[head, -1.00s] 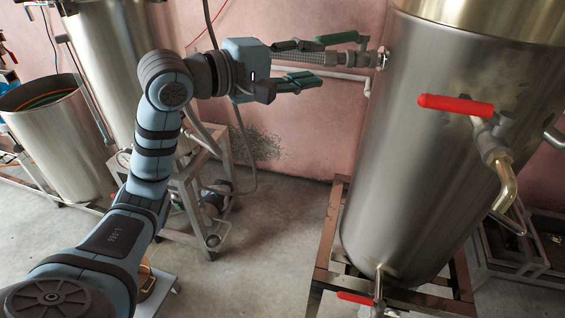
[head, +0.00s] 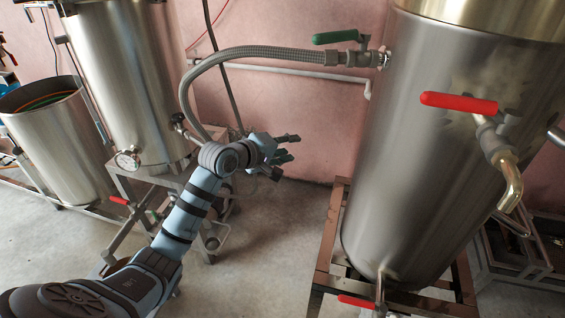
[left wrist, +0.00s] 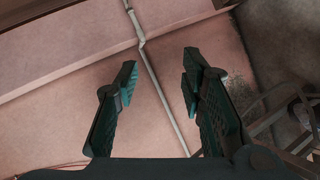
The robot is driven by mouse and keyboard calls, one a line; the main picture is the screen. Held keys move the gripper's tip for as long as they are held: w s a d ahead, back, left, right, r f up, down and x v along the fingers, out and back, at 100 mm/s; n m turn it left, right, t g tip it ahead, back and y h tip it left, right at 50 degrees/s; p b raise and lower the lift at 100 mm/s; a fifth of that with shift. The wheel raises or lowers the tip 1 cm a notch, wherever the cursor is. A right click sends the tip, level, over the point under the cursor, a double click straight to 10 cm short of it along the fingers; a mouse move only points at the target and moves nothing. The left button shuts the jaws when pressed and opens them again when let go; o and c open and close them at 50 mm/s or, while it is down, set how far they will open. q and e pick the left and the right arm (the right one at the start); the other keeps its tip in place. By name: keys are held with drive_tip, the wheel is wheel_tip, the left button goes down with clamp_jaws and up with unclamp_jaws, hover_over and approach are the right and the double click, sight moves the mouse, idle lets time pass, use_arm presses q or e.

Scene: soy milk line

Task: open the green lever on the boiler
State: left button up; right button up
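The green lever (head: 337,37) sits on a valve (head: 357,58) at the upper side of the large steel boiler (head: 440,140). Its handle points left, about in line with the pipe and the braided hose (head: 255,52) below it. My left gripper (head: 293,148) is well below and left of the lever, in front of the pink wall, touching nothing visible. In the left wrist view, its two dark fingers (left wrist: 160,68) are apart with nothing between them. The lever is outside that view. My right gripper is not in view.
A red lever (head: 458,103) with a brass spout is on the boiler's front, and another red lever (head: 357,300) is near its base. A white pipe (head: 300,72) runs along the wall. Another steel tank (head: 120,80) stands left. Space between the tanks is mostly free.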

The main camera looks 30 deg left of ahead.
use_arm(q)
drive_tip(key=shift+g+y, duration=0.3)
drive_tip(key=f, duration=0.3)
drive_tip(key=a+f, duration=0.1)
drive_tip(key=f, duration=0.1)
drive_tip(key=shift+s, duration=0.2)
